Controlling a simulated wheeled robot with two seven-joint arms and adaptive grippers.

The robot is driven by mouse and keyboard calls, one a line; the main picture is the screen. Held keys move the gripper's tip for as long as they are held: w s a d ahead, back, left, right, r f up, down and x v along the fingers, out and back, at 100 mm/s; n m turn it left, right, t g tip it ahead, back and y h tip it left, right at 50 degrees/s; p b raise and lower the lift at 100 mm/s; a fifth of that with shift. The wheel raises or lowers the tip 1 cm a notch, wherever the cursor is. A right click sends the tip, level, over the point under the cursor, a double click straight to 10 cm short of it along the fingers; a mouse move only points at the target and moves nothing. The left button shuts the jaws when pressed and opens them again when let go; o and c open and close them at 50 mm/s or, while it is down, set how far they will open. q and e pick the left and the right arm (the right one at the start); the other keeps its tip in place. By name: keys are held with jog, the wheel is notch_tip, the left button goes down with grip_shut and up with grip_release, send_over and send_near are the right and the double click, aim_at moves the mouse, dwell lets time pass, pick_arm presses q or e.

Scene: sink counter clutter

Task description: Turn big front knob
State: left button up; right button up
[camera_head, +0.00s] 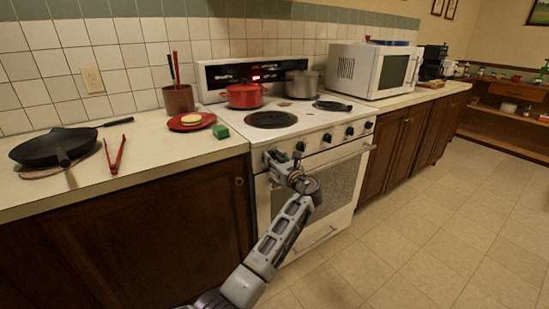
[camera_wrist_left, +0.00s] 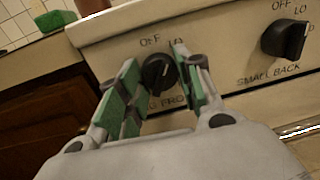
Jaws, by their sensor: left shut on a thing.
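The big front knob (camera_wrist_left: 158,72) is a round black knob on the white stove's front panel, with "OFF" and "LO" printed above it and a partly hidden label below. In the left wrist view the two green-padded fingers of my left gripper (camera_wrist_left: 155,88) are closed around the knob from both sides. In the head view my left gripper (camera_head: 282,158) is at the left end of the stove's knob row and hides this knob. My right gripper does not show.
The small back knob (camera_wrist_left: 285,40) is just right of my left gripper. The oven door handle (camera_head: 335,158) runs below the knobs. A green sponge (camera_head: 220,131) lies nearby.

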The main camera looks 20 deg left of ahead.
pick_arm(q)
jog(key=shift+n, duration=0.4)
jog(key=shift+n+p, duration=0.35)
jog(key=shift+n, duration=0.05)
jog(key=shift+f, duration=0.1)
jog(key=o, duration=0.8)
jog(key=shift+c, duration=0.2)
jog(key=shift+m+b, duration=0.5)
jog(key=shift+m, duration=0.3)
